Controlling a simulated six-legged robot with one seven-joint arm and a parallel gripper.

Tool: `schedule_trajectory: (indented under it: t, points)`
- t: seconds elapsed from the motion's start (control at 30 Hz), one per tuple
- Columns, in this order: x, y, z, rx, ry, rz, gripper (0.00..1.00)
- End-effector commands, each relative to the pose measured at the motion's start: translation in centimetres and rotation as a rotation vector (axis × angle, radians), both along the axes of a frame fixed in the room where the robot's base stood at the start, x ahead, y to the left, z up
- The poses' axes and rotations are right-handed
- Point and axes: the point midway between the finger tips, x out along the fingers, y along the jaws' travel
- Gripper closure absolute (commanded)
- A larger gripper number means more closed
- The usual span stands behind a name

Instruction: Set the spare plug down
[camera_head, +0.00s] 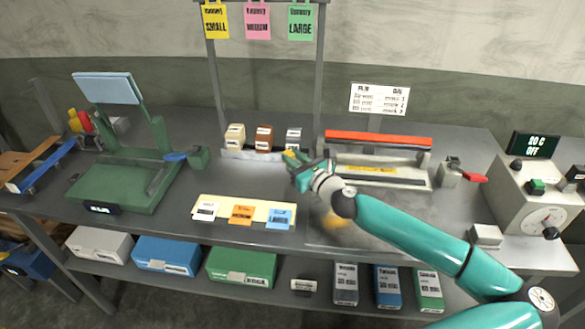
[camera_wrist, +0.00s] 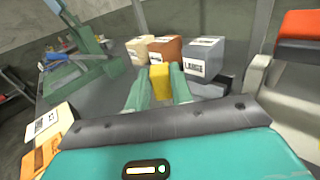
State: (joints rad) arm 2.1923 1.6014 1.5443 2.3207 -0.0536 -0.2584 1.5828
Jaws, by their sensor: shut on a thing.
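My gripper (camera_head: 297,165) is shut on a small yellow block, which I take to be the spare plug (camera_wrist: 160,79). In the wrist view the plug sits between the two green fingers of my gripper (camera_wrist: 160,92). In the head view only a bit of yellow shows at the fingertips. The gripper is over the middle of the grey bench (camera_head: 330,212), in front of three labelled blocks. I cannot tell whether the plug touches the bench or hangs above it.
A cream block (camera_head: 234,136), a brown block (camera_head: 264,138) and a grey block (camera_head: 293,139) stand behind the gripper. A red-topped sealer (camera_head: 378,139) is at right, a green press (camera_head: 125,185) at left. A board with three labels (camera_head: 217,202) lies in front.

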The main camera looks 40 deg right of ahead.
Motion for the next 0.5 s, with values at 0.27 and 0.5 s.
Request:
schedule_trajectory:
  t: [0.27, 0.5]
  points:
    - [0.8, -0.3, -3.5, 0.004, -0.001, -0.001, 1.0]
    - [0.8, -0.2, -4.0, -0.001, 0.0, 0.0, 1.0]
